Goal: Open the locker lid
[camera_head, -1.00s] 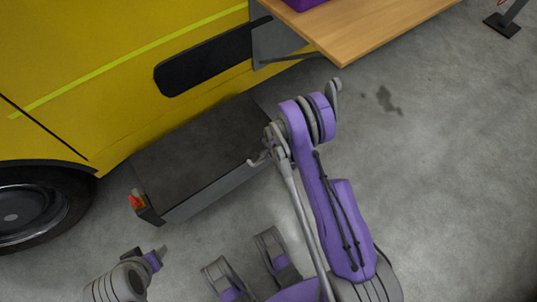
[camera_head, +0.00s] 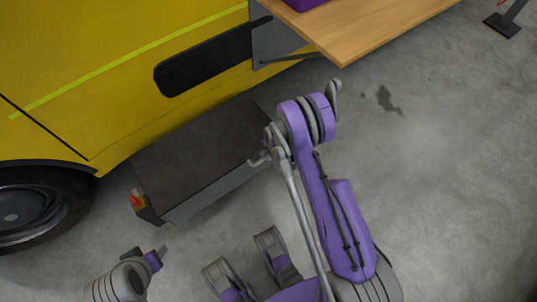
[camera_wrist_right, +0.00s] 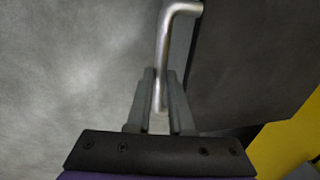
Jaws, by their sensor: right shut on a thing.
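The locker (camera_head: 215,193) is a long low dark grey box on the floor along the yellow vehicle's side. Its dark lid (camera_head: 195,150) lies flat and looks shut. My right gripper (camera_head: 258,160) is at the right part of the lid's front edge, small and partly hidden by its own arm in the head view. In the right wrist view, my right gripper (camera_wrist_right: 160,95) is shut on a bent silver bar handle (camera_wrist_right: 166,45) beside the dark lid surface (camera_wrist_right: 250,60). My left gripper (camera_head: 158,254) is low at the left, away from the locker; its jaw opening is unclear.
The yellow vehicle (camera_head: 110,60) stands behind the locker, with its wheel (camera_head: 30,205) at left. A wooden tabletop (camera_head: 365,30) juts out at the top, near my right arm. A red-orange light (camera_head: 136,200) sits at the locker's left end.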

